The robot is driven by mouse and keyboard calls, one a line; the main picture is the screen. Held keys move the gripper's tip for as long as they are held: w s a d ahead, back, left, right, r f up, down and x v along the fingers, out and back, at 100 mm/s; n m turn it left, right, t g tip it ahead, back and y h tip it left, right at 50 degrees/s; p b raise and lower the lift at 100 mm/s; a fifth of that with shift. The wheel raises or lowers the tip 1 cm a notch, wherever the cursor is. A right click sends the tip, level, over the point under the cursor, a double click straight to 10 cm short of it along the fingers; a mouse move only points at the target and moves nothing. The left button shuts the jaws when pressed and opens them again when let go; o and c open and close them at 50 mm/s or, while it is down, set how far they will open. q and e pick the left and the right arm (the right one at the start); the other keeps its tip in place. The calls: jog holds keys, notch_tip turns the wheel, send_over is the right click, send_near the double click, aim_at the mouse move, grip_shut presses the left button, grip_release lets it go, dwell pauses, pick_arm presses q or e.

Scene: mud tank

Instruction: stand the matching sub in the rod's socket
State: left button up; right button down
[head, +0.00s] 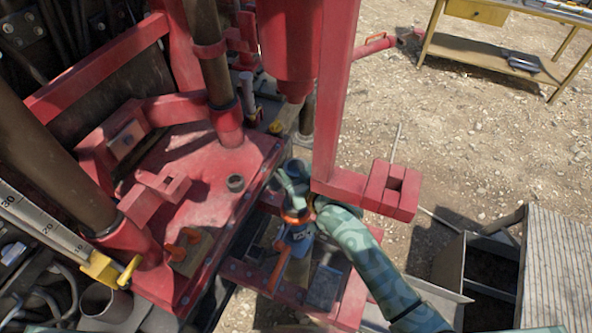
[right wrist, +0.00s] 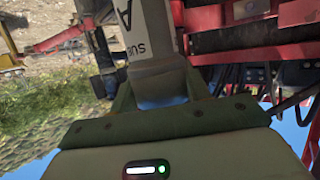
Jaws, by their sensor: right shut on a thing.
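My right gripper (right wrist: 162,88) is shut on a pale grey-white sub (right wrist: 150,40) in the right wrist view. Dark letters on the sub read "SUB" and "A". Its far end runs out of the top of that view. In the head view my right arm comes in from the lower right and bends at the red deck's edge; the fingers and the sub are hard to make out there. My left gripper is not in view.
A red cylinder (head: 288,50) hangs above the deck. A grey bin (head: 465,265) and a yellow table (head: 480,55) stand right on gravel.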

jog(key=shift+f+b, duration=0.7)
jog(key=shift+f, duration=0.3)
jog(key=shift+w+f, duration=0.1)
jog(key=shift+f, duration=0.6)
jog(key=c, duration=0.7)
grip_release()
jog(key=shift+o, duration=0.5)
jog(key=shift+s+f, duration=0.2)
jog(key=shift+f, duration=0.05)
jog(key=p+v, duration=0.1)
jog(key=v, duration=1.5)
jog(key=shift+r, duration=0.2)
jog(key=shift+s, duration=0.1)
